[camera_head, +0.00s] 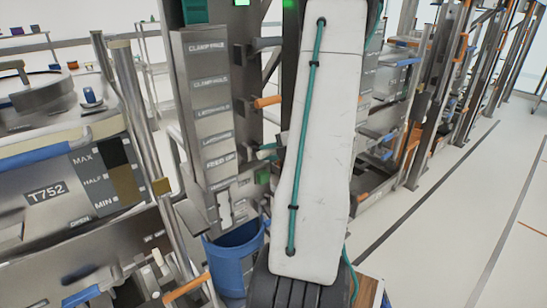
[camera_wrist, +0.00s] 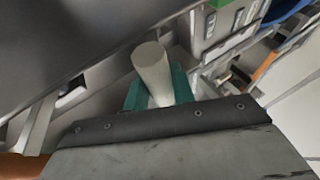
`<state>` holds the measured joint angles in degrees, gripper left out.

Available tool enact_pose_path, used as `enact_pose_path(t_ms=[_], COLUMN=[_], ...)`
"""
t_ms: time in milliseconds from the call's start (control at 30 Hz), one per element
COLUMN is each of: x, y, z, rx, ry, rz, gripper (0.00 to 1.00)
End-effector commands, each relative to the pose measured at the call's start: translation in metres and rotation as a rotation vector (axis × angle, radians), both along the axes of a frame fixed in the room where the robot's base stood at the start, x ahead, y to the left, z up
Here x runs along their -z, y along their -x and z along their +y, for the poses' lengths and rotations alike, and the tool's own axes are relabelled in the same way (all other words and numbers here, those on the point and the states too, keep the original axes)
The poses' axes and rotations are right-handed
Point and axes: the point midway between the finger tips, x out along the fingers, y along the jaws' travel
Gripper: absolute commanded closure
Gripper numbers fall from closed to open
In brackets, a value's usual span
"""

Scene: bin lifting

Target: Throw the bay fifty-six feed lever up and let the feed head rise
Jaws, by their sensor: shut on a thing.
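In the wrist view, a pale grey round lever handle (camera_wrist: 152,70) stands between the teal fingers of my gripper (camera_wrist: 158,94). The gripper is shut on it, and its dark wrist plate covers the lower part of the view. In the head view, my white arm hides most of the gripper and the held lever. A grey lever panel (camera_head: 208,110) stands left of the arm with a column of labels; one low label seems to read "FEED UP". No bay number fifty-six is readable. The feed head cannot be made out.
An orange handle (camera_head: 267,101) sticks out beside the panel. A blue bin (camera_head: 236,256) stands below it. A machine marked T752 (camera_head: 46,192) and a slanted metal post (camera_head: 134,90) are at left. Clear floor (camera_head: 470,190) lies to the right.

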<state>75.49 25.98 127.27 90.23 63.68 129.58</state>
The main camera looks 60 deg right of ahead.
Motion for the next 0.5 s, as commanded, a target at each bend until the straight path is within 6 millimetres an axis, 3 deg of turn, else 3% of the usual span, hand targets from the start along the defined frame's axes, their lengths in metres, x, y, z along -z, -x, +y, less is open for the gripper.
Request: enact_pose_path(t_ms=[500], x=[-0.0095], y=[-0.0053], z=[-0.0008], rx=[-0.005], ry=[0.003], rz=[-0.007], gripper=[1.0])
